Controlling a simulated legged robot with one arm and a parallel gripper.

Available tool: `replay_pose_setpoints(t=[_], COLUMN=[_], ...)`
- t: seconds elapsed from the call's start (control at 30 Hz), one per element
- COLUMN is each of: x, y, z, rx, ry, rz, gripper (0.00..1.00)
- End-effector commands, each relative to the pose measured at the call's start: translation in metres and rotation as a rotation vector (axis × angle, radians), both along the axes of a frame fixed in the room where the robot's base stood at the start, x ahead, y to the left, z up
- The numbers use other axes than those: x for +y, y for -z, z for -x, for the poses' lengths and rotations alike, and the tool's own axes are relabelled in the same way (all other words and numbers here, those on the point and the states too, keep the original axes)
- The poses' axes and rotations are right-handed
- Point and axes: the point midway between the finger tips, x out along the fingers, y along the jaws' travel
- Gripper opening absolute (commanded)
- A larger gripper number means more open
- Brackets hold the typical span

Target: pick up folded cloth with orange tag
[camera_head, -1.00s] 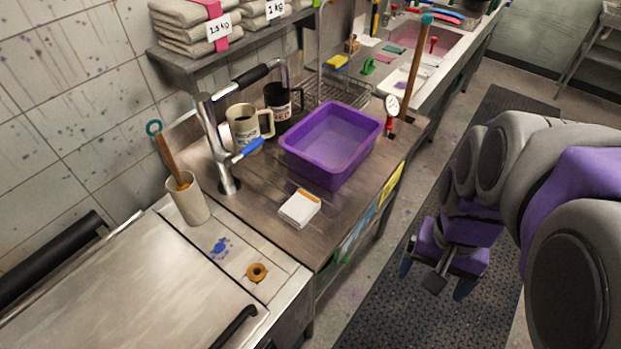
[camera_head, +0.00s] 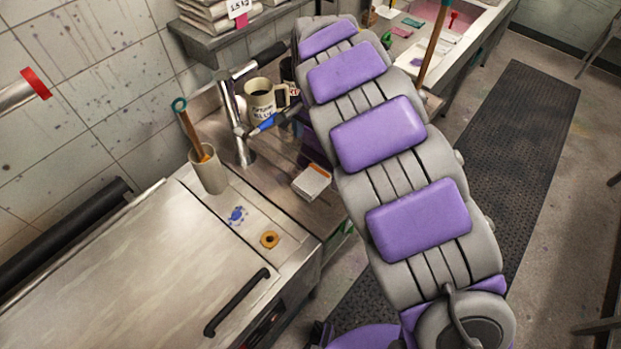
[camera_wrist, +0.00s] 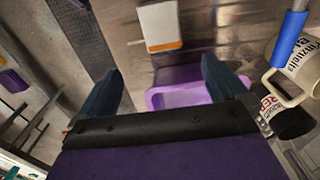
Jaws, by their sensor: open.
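The folded cloth is a small white block with an orange tag (camera_head: 312,182). It lies flat on the steel counter, in front of the tap and left of my arm. In the wrist view the cloth (camera_wrist: 158,22) shows at the top centre, with its orange strip on the lower edge. My gripper (camera_wrist: 163,72) is open and empty in the wrist view, its two dark fingers apart. The cloth shows beyond the fingertips, not between them. In the head view my arm hides the gripper.
A purple tub (camera_wrist: 185,97) shows behind the fingers; my arm mostly hides it in the head view. A tap with a blue handle (camera_head: 264,124) and a pale mug (camera_head: 257,94) stand near the cloth. A crock (camera_head: 208,170) and a brown ring (camera_head: 269,240) are left of it.

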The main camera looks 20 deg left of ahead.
Motion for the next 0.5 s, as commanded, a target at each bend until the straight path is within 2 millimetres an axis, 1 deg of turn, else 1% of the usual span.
replay_pose_setpoints(t=[0.07, 0.17, 0.27, 0.5], x=[0.005, 0.007, 0.007, 0.006], y=[0.004, 0.012, 0.026, 0.073], z=[0.000, 0.000, 0.000, 0.001], rx=[0.004, 0.004, 0.003, 0.005], ry=[-0.002, -0.001, -0.001, 0.000], rz=[-0.002, -0.003, -0.002, 0.000], gripper=[1.00, 1.00, 1.00, 1.00])
